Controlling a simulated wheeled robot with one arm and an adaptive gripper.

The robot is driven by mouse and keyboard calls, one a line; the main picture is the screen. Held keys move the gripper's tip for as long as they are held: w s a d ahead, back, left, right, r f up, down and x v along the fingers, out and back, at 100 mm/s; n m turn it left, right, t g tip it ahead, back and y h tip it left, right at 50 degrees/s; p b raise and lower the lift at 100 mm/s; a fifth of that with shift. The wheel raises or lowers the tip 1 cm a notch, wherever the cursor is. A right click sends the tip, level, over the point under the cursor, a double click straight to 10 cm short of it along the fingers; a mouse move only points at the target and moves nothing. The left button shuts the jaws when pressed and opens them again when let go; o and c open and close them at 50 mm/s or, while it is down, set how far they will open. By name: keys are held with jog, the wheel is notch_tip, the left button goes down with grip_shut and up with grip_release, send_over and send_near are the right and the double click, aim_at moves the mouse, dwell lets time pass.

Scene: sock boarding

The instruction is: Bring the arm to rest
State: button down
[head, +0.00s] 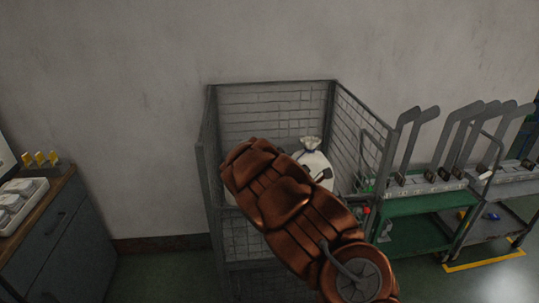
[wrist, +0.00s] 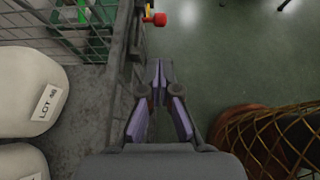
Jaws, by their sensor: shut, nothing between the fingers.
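My arm, copper-brown, reaches across the front of the wire cage (head: 222,150) in the head view. My gripper is not seen in that view. In the wrist view my gripper (wrist: 160,68) points down past the edge of the cage, over the green floor. Its purple-padded fingers come together at the tips with nothing between them. A white tied sack (head: 315,163) stands inside the cage, partly hidden by my arm. In the wrist view, two white sacks (wrist: 28,88) lie to the left of the gripper; one bears a LOT label.
Right of the cage stands a green cart (head: 425,203) with several grey upright boards (head: 408,135). A grey cabinet (head: 62,243) stands at the left. A brown netted basket-like thing (wrist: 262,138) is at lower right in the wrist view. Floor between it and the cage is clear.

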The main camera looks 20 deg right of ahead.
jog(key=s+a+r+m+g+y, duration=0.1)
jog(key=s+a+r+m+y, duration=0.15)
jog(key=s+r+m, duration=0.35)
jog(key=s+a+r+m+y, duration=0.1)
jog(key=s+a+r+m, duration=0.25)
jog(key=s, duration=0.45)
jog(key=s+a+r+m+t+y, duration=0.1)
jog(key=s+a+m+y, duration=0.5)
jog(key=s+a, duration=1.3)
jog(key=a+y, duration=0.2)
jog(key=a, duration=0.2)
jog(key=shift+r+t, duration=0.15)
jog(key=shift+t, duration=0.15)
jog(key=shift+s, duration=0.1)
